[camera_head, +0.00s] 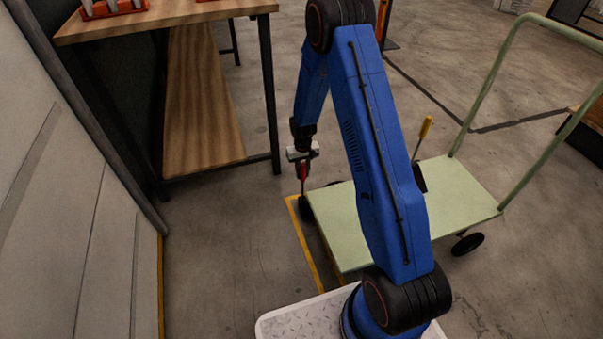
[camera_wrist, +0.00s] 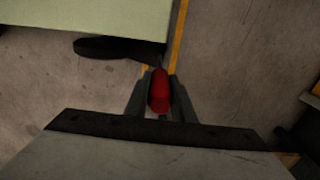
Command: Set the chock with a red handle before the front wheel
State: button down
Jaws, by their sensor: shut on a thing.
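My gripper (camera_head: 302,168) is shut on the red handle of the chock (camera_wrist: 159,92), which stands upright between the fingers in the wrist view. A dark wheel (camera_wrist: 120,48) shows under the cart's edge in the wrist view, just left of the handle. I cannot tell whether chock and floor touch.
The pale green cart (camera_head: 340,222) has a push frame at right. A yellow-handled chock (camera_head: 425,128) stands on its deck, partly behind my arm. Yellow floor lines (camera_head: 306,245) run beside the cart. A wooden workbench (camera_head: 190,22) stands at left; bare floor lies between.

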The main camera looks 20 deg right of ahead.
jog(key=c, duration=1.4)
grip_release()
jog(key=shift+c, duration=0.2)
notch_tip(320, 180, up, 18)
jog(key=s+r+t, duration=0.1)
jog(key=s+r, duration=0.7)
jog(key=r, duration=0.6)
jog(key=s+r+t, duration=0.1)
jog(key=s+r, duration=0.6)
jog(key=s, duration=0.4)
jog(key=s+r+t, duration=0.1)
jog(key=s+r, duration=0.6)
jog(key=s, duration=0.4)
jog(key=s+t, duration=0.1)
jog(key=s, duration=1.2)
jog(key=shift+d+r+t, duration=0.2)
jog(key=shift+t, duration=0.2)
